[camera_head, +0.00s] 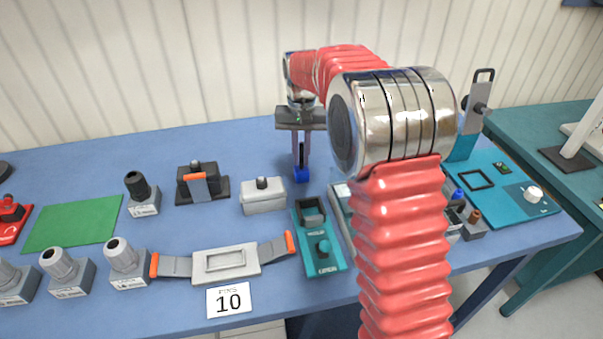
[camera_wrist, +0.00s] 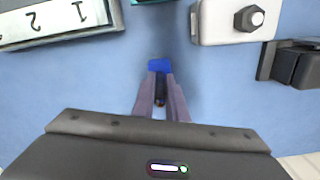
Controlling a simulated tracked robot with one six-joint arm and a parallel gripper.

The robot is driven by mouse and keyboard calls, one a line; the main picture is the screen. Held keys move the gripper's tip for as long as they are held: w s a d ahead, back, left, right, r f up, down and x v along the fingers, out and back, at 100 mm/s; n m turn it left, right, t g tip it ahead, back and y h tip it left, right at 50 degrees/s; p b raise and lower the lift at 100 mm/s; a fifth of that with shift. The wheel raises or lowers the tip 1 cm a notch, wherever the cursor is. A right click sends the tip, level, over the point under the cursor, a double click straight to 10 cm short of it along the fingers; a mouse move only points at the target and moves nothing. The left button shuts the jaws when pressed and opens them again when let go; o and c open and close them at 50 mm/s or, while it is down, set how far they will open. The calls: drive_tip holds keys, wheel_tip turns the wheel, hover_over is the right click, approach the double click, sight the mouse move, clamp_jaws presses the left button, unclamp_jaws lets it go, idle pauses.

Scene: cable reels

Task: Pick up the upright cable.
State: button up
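My gripper (camera_wrist: 160,76) points straight down at the table, and its two long fingers stand close together. In the head view my gripper (camera_head: 301,170) is low over the back middle of the table. A dark upright stem, which looks like the upright cable (camera_wrist: 160,89), shows between the fingers and fills the narrow gap. A bright blue piece (camera_wrist: 160,64) is at the fingertips, and it also shows in the head view (camera_head: 301,175). The fingers look shut on the stem. The fingers hide most of it, and I cannot tell whether it touches the table.
A grey box with a dark knob (camera_head: 264,196) stands close by at the front left of the gripper. A teal module (camera_head: 319,240) lies in front. A black clamp (camera_head: 202,184) is further left. A teal board (camera_head: 500,195) lies at the right. The table behind the gripper is clear.

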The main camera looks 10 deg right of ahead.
clamp_jaws()
idle(0.8)
drive_tip(key=shift+r, duration=0.1)
wheel_tip(320, 180, up, 9)
drive_tip(key=shift+r, duration=0.45)
idle(0.3)
idle(0.6)
